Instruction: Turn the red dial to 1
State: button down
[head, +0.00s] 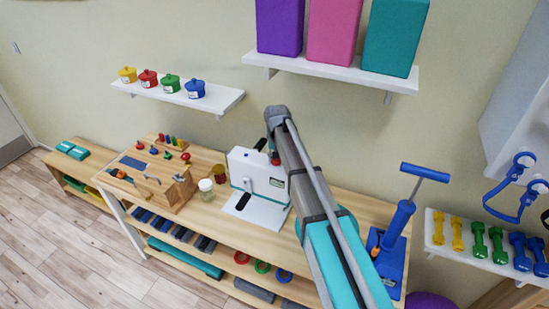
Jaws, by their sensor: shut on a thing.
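The white device (243,165) stands on the wooden bench, with a white base plate, black handles and a small label on its front. The red dial (275,159) shows as a small patch of red at the top right of the device, mostly hidden. My gripper (272,150) comes down over it from above and is shut on it. My arm covers the right part of the device. The dial's numbers and pointer cannot be read from here.
A wooden board with tools (140,178) and a clear jar (206,190) stand left of the device. A blue pump-like device (395,230) stands to the right. Above are a shelf with coloured pots (180,97) and a shelf with large blocks (330,69).

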jog(key=shift+n, duration=2)
jog(key=shift+c, duration=1.3)
grip_release()
jog(key=shift+w, duration=0.1)
